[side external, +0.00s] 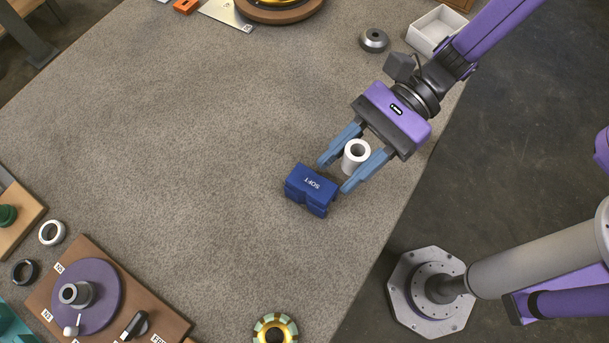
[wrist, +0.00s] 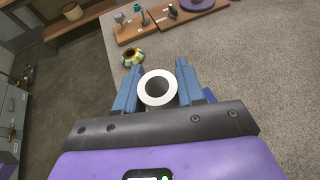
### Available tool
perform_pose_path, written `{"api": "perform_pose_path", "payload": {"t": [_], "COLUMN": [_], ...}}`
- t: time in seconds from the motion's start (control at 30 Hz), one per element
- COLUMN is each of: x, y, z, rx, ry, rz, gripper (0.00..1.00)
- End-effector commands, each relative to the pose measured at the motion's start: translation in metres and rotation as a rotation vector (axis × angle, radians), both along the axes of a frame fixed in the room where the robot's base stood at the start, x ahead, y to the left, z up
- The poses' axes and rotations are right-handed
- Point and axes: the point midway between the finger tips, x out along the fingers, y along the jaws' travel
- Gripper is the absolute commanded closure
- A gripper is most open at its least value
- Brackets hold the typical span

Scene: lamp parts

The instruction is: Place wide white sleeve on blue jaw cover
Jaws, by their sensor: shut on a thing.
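The wide white sleeve (side external: 356,155) is a short white tube with a dark bore. My gripper (side external: 344,176) has its two blue fingers on either side of it and is shut on it. In the wrist view the sleeve (wrist: 158,89) shows its open end between the fingers (wrist: 159,80). The blue jaw cover (side external: 311,190), a dark blue block marked "SOFT", lies on the table just beyond the fingertips, to the lower left. In the wrist view only a small blue edge of it (wrist: 210,95) shows behind the right finger. I cannot tell if the sleeve touches the cover.
A wooden board with a purple disc (side external: 103,292) stands at lower left, with a white ring (side external: 52,232) and a black ring (side external: 25,272) nearby. A striped ring (side external: 275,329) is at the front edge. A white box (side external: 437,30) and grey part (side external: 373,40) are behind. The table's middle is clear.

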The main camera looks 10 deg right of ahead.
Motion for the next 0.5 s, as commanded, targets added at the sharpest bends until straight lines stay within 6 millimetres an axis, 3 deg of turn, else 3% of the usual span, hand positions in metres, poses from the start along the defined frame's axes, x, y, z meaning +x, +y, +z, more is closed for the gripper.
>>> {"api": "perform_pose_path", "payload": {"t": [0.03, 0.3, 0.5], "x": [0.004, 0.017, 0.022], "y": [0.010, 0.036, 0.047], "z": [-0.006, -0.043, -0.056], "rx": [0.000, -0.002, 0.000], "ry": [0.000, 0.002, 0.000], "rz": [0.002, 0.000, 0.000], "gripper": [0.91, 0.91, 0.91]}}
